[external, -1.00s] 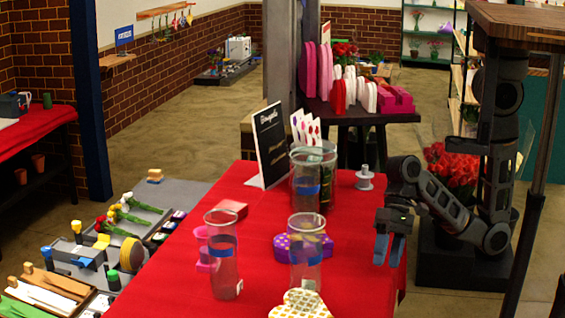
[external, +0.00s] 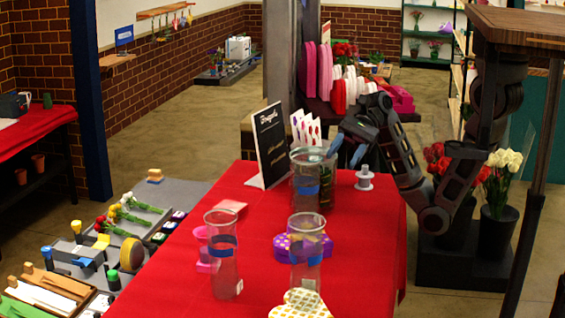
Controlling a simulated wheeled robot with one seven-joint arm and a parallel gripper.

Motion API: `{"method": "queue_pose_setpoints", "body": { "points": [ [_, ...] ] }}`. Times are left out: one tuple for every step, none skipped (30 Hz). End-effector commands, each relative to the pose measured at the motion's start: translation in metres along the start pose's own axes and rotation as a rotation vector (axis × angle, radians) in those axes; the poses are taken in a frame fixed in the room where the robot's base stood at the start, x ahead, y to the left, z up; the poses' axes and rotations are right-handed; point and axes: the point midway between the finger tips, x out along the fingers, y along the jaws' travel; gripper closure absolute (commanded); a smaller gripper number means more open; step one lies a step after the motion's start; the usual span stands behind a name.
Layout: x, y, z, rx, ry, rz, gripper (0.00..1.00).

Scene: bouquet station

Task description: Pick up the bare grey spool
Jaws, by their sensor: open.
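The bare grey spool (external: 364,178) stands upright on the red-covered table (external: 262,262), near its right back edge. My gripper (external: 347,150), with blue fingertips, is open and empty. It hangs above the table, just above and to the left of the spool in the picture. The fingers point down and to the left, and they look apart from the spool. I cannot tell the exact depth between the fingers and the spool.
A tall clear vase (external: 306,185) with a blue band stands left of the spool, close to my fingers. A black sign (external: 271,145) and white cards (external: 306,128) stand behind it. Two more clear vases (external: 221,250) (external: 306,255) stand nearer. The table's right front is clear.

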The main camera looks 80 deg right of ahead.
Motion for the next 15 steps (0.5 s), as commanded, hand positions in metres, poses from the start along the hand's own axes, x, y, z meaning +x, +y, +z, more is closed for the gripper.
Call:
{"method": "queue_pose_setpoints", "body": {
  "points": [
    [-0.007,-0.005,-0.008,0.025,-0.012,-0.031,0.48],
    [-0.013,-0.008,-0.012,0.039,-0.023,-0.053,0.48],
    [-0.02,-0.014,-0.02,0.06,-0.039,-0.09,0.48],
    [-0.026,-0.018,-0.026,0.074,-0.05,-0.121,0.48],
    [-0.032,-0.022,-0.034,0.089,-0.062,-0.157,0.48],
    [-0.041,-0.028,-0.044,0.109,-0.076,-0.205,0.48],
    [-0.049,-0.032,-0.053,0.122,-0.085,-0.244,0.48],
    [-0.057,-0.035,-0.061,0.136,-0.095,-0.283,0.48],
    [-0.068,-0.04,-0.075,0.156,-0.107,-0.341,0.48],
    [-0.078,-0.043,-0.086,0.172,-0.115,-0.387,0.48],
    [-0.088,-0.045,-0.097,0.186,-0.122,-0.435,0.48],
    [-0.103,-0.047,-0.113,0.207,-0.13,-0.503,0.48],
    [-0.115,-0.048,-0.125,0.223,-0.135,-0.555,0.48],
    [-0.128,-0.048,-0.138,0.239,-0.138,-0.609,0.48],
    [-0.145,-0.046,-0.157,0.26,-0.141,-0.685,0.48]
  ]
}}
